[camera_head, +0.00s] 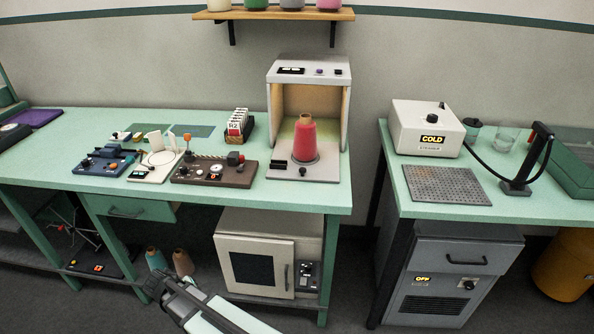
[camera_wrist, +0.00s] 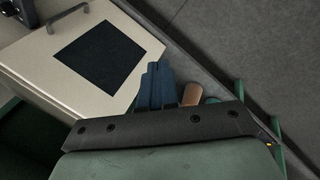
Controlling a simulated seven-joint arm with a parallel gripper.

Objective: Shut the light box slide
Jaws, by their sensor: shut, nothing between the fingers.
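The light box (camera_head: 272,92) is a grey, open-fronted booth with a warm-lit inside, standing on the bench in the head view. Its slide (camera_head: 322,171) is a flat grey tray sticking out at the front, with a small dark knob (camera_head: 303,171) near its front edge. A red thread cone (camera_head: 305,140) stands upright on a disc at the slide's rear part. My gripper (camera_wrist: 156,70) is shut and empty in the wrist view. It is low in front of the bench, well below and left of the light box, which is outside the wrist view.
A beige cabinet (camera_head: 228,238) with a dark window sits under the bench, close to my gripper. Two thread cones (camera_head: 182,262) stand low behind my arm. A brown control board (camera_head: 208,176) and a card box (camera_head: 248,125) lie left of the slide. A gap separates the right bench.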

